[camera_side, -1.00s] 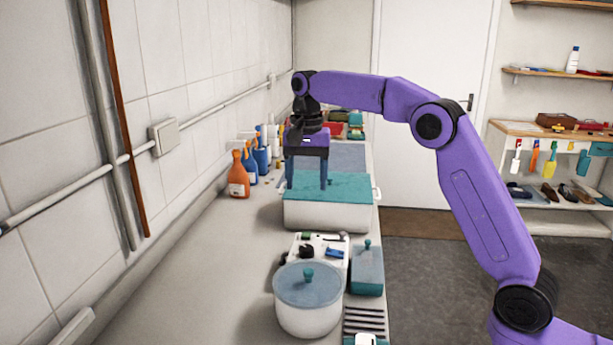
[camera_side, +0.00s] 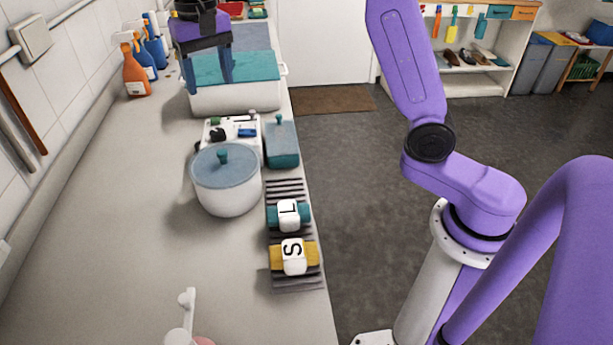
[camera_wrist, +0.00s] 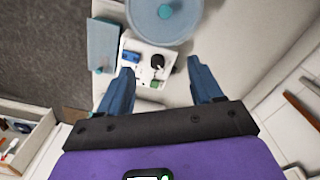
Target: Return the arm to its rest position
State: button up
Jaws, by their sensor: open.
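My gripper (camera_side: 208,86) is open, with its two blue fingers pointing down and nothing between them. In the side view it is at the upper left, in front of or over the teal lid (camera_side: 256,66) of a white box (camera_side: 245,98); I cannot tell the exact gap. In the wrist view both fingers of my gripper (camera_wrist: 160,68) are spread apart. Between and beyond them are a white tray with small items (camera_wrist: 136,52) and a round pot with a blue lid (camera_wrist: 158,18). My purple arm bends over the floor at the right of the counter.
The pot (camera_side: 226,190), white tray (camera_side: 212,122) and teal-lidded box (camera_side: 282,145) stand on the counter. Spray bottles (camera_side: 136,75) line the wall. The counter's left front is mostly bare.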

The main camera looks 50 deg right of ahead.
jog(key=s+f+n, duration=0.2)
jog(key=s+n, duration=0.2)
jog(key=s, duration=0.5)
jog(key=s+f+n, duration=0.2)
jog(key=s+n, duration=0.2)
jog(key=s, duration=0.5)
jog(key=s+d+f+n, duration=0.3)
jog(key=s+d+n, duration=0.1)
jog(key=s, duration=0.4)
jog(key=s+d+f+n, duration=0.3)
jog(key=s+d+n, duration=0.1)
jog(key=s, duration=0.4)
jog(key=shift+s+d+f, duration=0.3)
jog(key=shift+c, duration=0.3)
